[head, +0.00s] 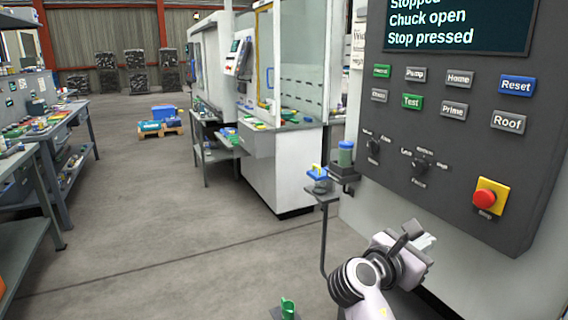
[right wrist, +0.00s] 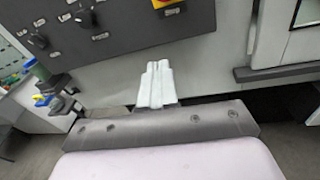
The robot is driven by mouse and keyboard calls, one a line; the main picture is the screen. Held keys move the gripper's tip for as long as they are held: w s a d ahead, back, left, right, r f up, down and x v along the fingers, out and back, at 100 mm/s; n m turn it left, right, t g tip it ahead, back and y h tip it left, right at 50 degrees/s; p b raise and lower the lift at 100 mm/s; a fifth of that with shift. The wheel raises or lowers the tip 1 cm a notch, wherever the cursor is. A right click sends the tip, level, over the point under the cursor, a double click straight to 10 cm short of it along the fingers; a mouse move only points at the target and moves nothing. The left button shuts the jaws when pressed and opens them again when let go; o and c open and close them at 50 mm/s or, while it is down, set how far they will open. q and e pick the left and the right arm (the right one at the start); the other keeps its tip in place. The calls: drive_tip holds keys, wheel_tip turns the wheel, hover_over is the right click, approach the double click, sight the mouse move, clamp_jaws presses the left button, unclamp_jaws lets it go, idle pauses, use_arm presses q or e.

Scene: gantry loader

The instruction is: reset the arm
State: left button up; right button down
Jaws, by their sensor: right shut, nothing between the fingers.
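The grey control panel (head: 450,150) fills the right of the head view. Its screen (head: 455,20) reads "Stopped", "Chuck open" and "Stop pressed". The blue Reset button (head: 517,86) is at the panel's upper right. My right gripper (head: 428,241) is below the panel, apart from the buttons. Its pale fingers are together and empty in the right wrist view (right wrist: 156,84). My left gripper is not in view.
Other panel buttons include green Test (head: 412,102) and grey Home (head: 459,79). A small stand (head: 322,193) holding a blue and yellow item is left of the panel. Workbenches (head: 50,145) line the left. The grey floor (head: 170,220) between is largely clear.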

drive_tip(key=s+a+f+m+t+y, duration=0.1)
drive_tip(key=s+a+f+m+y, duration=0.3)
drive_tip(key=f, duration=0.8)
drive_tip(key=s+d+f+m+t+y, duration=0.15)
drive_tip(key=f+y, duration=0.35)
drive_tip(key=f, duration=0.6)
drive_tip(key=s+a+f+m+y, duration=0.3)
drive_tip(key=s+f+m+y, duration=0.1)
drive_tip(key=s+m, duration=0.3)
drive_tip(key=s+a+f+m+y, duration=0.2)
drive_tip(key=s+m, duration=0.6)
drive_tip(key=s, duration=0.4)
wheel_tip(320, 180, down, 3)
drive_tip(key=shift+a+r+g+y, duration=0.1)
drive_tip(key=shift+a+g+y, duration=0.3)
drive_tip(key=shift+y, duration=0.5)
drive_tip(key=shift+s+d, duration=0.1)
drive_tip(key=shift+s, duration=0.1)
